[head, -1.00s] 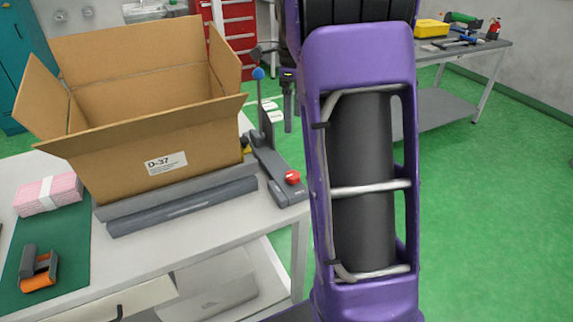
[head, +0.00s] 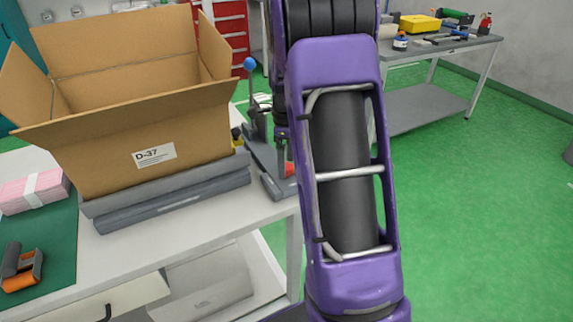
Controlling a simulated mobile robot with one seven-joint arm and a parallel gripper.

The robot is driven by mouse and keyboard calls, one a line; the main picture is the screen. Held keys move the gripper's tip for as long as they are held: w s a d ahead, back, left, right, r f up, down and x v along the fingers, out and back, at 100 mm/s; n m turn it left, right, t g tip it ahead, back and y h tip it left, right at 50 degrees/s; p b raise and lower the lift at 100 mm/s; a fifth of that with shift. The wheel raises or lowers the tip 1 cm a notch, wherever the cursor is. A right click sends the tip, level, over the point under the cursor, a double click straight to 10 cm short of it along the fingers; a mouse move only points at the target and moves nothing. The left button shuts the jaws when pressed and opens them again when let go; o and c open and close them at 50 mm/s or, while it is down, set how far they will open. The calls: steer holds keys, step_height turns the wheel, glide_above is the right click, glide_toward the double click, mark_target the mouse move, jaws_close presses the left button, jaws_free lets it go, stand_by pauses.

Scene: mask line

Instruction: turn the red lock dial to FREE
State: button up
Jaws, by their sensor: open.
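The red lock dial (head: 290,169) sits on the near end of a grey lever fixture (head: 272,180) at the right end of the workbench. In the head view only a small part of the dial shows, and its markings cannot be read. My gripper (head: 282,160) points down at the dial, partly hidden behind my purple arm. It is open, with its fingers beside or just over the dial. I cannot tell whether they touch it. The fixture's lever, with a blue ball (head: 250,63) on top, stands up behind the gripper.
A large open cardboard box (head: 150,130) stands on a grey sealing unit (head: 180,195) left of the fixture. A pink bundle (head: 33,192) and an orange tape dispenser (head: 22,272) lie on a green mat (head: 60,245). A second bench (head: 425,105) stands far right, with clear green floor before it.

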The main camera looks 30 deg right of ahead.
steer(key=shift+f, duration=0.35)
jaws_close()
